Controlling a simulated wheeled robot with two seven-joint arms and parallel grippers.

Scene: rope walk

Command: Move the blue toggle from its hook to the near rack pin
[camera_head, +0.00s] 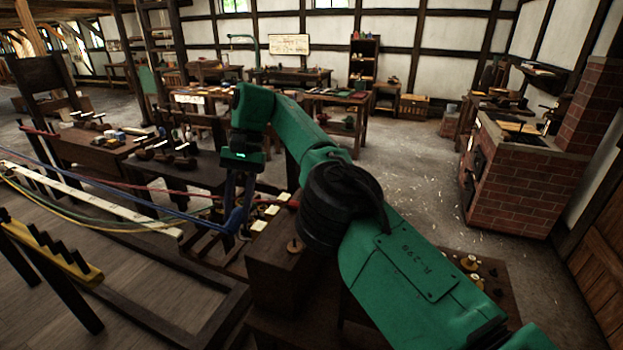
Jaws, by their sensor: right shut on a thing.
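My green right arm reaches in from the lower right. Its gripper (238,208) points down and is shut on the blue toggle (235,219), at the right end of the blue rope (140,207). The toggle is beside a dark wooden block with pale tags (271,210); I cannot tell whether it touches a hook there. At the lower left, a yellow bar (72,268) carries several dark stepped pins (48,243); I cannot tell which is the near rack pin. My left gripper is not in view.
Red, green and yellow ropes run beside the blue one, along a pale rail (95,200). Dark benches (105,155) with small items stand behind. A brick forge (520,185) stands at the right. Open floor (410,175) lies between the benches and forge.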

